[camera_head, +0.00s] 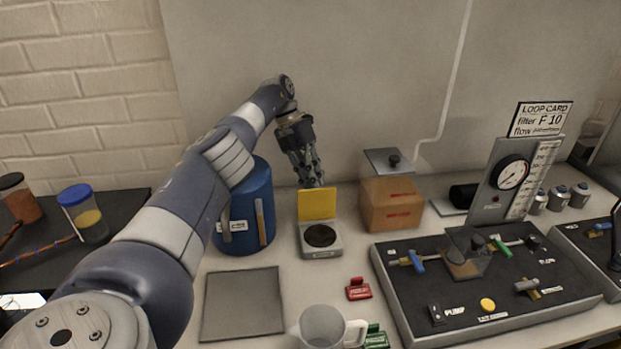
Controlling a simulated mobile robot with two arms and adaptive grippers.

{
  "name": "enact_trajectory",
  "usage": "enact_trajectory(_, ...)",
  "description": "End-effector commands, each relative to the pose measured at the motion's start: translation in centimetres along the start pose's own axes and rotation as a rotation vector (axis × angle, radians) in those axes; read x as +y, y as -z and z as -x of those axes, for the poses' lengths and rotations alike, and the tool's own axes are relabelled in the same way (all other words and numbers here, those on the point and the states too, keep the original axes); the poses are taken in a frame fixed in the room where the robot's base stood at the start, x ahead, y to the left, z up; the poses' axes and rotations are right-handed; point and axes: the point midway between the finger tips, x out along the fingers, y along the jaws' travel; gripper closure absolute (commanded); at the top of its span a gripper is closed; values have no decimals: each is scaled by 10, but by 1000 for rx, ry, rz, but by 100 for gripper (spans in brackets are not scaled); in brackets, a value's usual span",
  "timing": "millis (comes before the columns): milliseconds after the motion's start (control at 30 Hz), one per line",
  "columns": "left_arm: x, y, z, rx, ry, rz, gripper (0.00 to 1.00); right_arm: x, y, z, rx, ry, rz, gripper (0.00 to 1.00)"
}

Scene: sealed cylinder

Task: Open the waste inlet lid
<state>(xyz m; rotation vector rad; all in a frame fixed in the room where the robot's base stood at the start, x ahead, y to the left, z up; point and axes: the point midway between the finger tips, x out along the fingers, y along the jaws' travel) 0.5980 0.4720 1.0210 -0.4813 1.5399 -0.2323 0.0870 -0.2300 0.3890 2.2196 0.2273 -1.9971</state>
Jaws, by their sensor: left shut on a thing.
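The yellow lid (317,205) stands upright at the back edge of a small grey box (306,240). The dark round opening (320,236) in the box's top is uncovered. A small label on the box front is too small to read. My left gripper (312,183) comes down from above and behind, with its fingertips at the lid's top edge. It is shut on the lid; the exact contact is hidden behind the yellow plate. My right gripper is not in view.
A blue drum (258,205) stands left of the box, close to my left arm. An orange-brown box (391,203) stands to the right. A grey mat (242,303), a red block (358,289) and a white jug (322,328) lie nearer. A black valve panel (400,285) fills the right.

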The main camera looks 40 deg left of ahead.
Motion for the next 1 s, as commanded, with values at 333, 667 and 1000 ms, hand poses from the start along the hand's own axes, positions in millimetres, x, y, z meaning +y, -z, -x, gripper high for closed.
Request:
enact_trajectory(333,12,9,-23,48,-26,16,57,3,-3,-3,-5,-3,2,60)
enact_trajectory(667,13,9,-20,44,-25,18,57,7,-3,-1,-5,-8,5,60)
enact_trajectory(1000,8,9,-9,41,-25,18,57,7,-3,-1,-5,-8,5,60)
